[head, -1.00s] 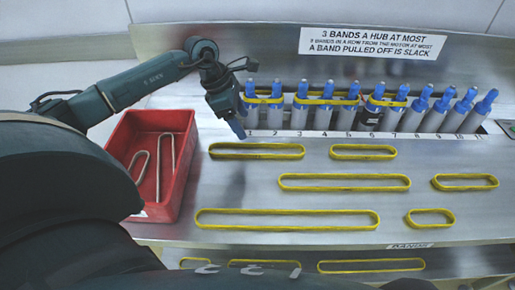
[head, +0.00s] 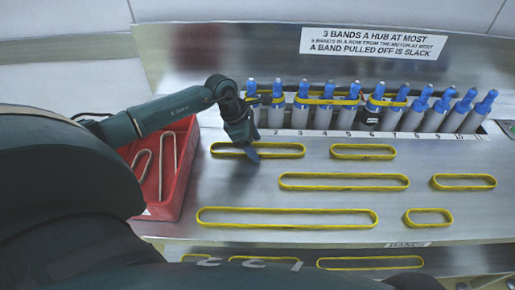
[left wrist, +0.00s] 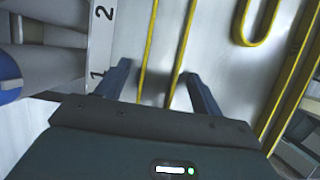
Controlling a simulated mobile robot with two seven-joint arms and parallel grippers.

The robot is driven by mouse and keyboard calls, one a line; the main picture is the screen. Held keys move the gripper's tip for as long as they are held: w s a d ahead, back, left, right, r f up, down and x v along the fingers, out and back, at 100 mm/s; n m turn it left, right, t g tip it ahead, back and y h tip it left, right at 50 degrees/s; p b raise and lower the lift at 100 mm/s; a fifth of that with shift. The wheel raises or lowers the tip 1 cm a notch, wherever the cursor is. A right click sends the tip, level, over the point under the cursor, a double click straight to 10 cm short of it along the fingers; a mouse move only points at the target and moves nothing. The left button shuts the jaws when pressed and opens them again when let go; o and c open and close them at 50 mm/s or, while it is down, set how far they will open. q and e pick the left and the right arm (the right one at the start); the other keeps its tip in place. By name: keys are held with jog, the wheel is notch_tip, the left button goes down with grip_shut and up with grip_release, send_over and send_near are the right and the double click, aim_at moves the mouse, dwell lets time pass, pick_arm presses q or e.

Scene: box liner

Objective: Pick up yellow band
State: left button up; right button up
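Several yellow bands lie flat on the metal plate. The upper-left band (head: 288,155) is a long narrow loop below hubs 1 to 3. My left gripper (head: 250,157) is over the left part of this band. In the left wrist view, the two strands of a yellow band (left wrist: 148,48) run between the spread fingers of the left gripper (left wrist: 158,72), which is open and holds nothing. Its height above the plate is hard to tell. Other bands are at the upper right (head: 363,152), middle (head: 343,182), right (head: 463,182), lower left (head: 287,218) and lower right (head: 428,218). My right gripper is out of view.
A row of numbered grey hubs with blue tops (head: 301,105) stands behind the bands, some with yellow bands around them. A red bin (head: 172,205) with pale loops stands at left. A sign (head: 373,43) is behind. More bands lie on a lower front ledge (head: 370,263).

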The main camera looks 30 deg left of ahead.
pick_arm(q)
jog(key=c, duration=1)
jog(key=shift+r, duration=0.15)
jog(key=shift+c, duration=0.2)
notch_tip(320, 180, up, 10)
jog(key=shift+b, duration=0.4)
